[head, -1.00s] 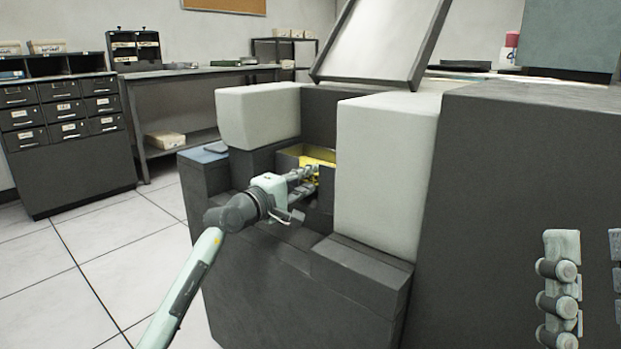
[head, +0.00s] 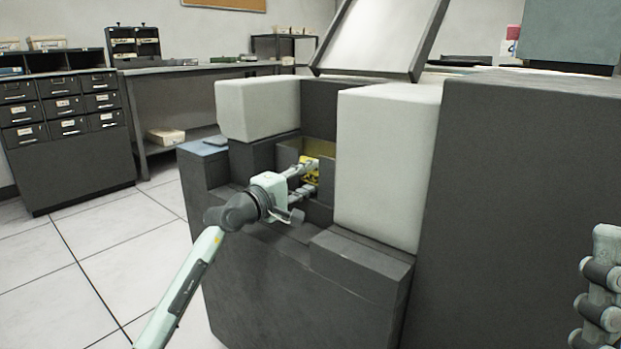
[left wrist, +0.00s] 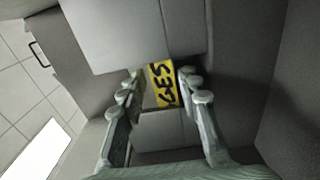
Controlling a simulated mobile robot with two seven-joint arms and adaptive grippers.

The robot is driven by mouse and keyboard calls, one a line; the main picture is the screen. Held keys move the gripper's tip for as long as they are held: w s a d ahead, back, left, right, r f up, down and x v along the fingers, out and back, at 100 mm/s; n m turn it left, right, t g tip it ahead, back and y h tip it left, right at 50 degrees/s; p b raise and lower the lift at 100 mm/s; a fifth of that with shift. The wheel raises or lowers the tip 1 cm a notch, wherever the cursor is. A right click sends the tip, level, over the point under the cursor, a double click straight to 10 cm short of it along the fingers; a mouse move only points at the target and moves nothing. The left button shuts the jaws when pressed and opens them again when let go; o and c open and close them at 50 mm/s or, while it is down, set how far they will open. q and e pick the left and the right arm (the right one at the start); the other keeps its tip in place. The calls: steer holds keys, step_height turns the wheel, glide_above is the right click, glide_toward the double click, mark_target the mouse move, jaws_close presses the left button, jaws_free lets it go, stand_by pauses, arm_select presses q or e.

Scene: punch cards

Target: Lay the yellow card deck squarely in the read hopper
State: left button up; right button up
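The yellow card deck (head: 309,170) with black lettering stands in the dark recess of the machine, which I take to be the read hopper (head: 322,148). In the left wrist view the deck (left wrist: 164,84) shows its lettered face between the fingertips of my left gripper (left wrist: 160,82). Those fingers are spread, with a visible gap on the left side of the deck; contact on the right side is unclear. In the head view my left gripper (head: 302,180) reaches into the recess, hiding part of the deck.
Pale housing blocks (head: 258,110) and (head: 385,170) flank the recess closely. A dark ledge (head: 360,258) lies in front of it, and a tilted framed panel (head: 380,40) stands behind. A drawer cabinet (head: 70,120) and workbench are at the far left; open floor lies between.

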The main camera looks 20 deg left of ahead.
arm_select(q)
steer(key=shift+o, duration=0.6)
steer(key=shift+f, duration=0.15)
steer(key=v, duration=1.2)
steer(key=shift+r, duration=0.25)
